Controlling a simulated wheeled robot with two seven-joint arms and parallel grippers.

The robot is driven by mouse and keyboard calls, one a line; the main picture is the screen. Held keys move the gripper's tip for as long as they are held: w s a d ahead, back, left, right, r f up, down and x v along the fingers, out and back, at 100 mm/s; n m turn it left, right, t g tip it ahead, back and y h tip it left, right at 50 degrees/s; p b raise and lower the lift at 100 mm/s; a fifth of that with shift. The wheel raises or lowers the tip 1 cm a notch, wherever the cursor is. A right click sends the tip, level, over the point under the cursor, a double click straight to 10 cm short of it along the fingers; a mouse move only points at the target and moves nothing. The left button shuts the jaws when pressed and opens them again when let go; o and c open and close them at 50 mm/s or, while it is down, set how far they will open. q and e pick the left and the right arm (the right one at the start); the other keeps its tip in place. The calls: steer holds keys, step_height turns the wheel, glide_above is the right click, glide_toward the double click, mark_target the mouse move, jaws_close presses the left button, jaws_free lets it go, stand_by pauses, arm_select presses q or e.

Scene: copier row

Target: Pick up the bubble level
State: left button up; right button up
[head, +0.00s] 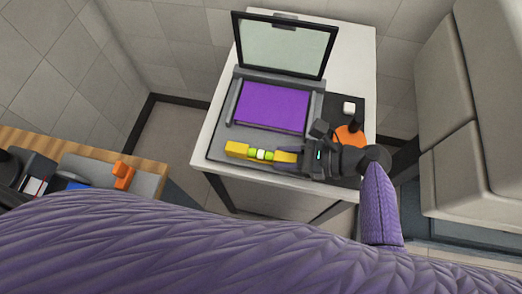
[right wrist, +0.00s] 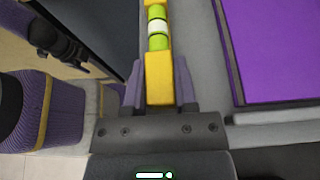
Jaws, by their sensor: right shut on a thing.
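The bubble level (head: 240,150) is a yellow bar with green and white vial sections. It lies along the front edge of the copier in the head view. My right gripper (head: 296,155) has come in from the right and is shut on the level's right end. In the right wrist view the level (right wrist: 158,75) runs straight away from the gripper (right wrist: 159,85), its near end between the two purple fingers. I cannot tell whether the level touches the surface below.
An orange object (head: 349,135) and a white cube (head: 349,108) sit right of the glass. A wooden-edged desk (head: 85,148) with an orange item (head: 123,175) is at left.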

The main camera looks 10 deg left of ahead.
jaws_close()
step_height(320, 180, up, 9)
steer(key=p, duration=0.5)
steer(key=shift+r, duration=0.15)
steer(key=shift+r+p, duration=0.4)
steer(key=shift+r, duration=0.05)
steer(key=w+d+r+m+t+h+b, duration=0.1)
steer(key=d+r+m+t, duration=0.6)
steer(key=d+r, duration=0.7)
steer(key=w+t+h, duration=0.1)
steer(key=w, duration=0.1)
steer(key=shift+w, duration=0.4)
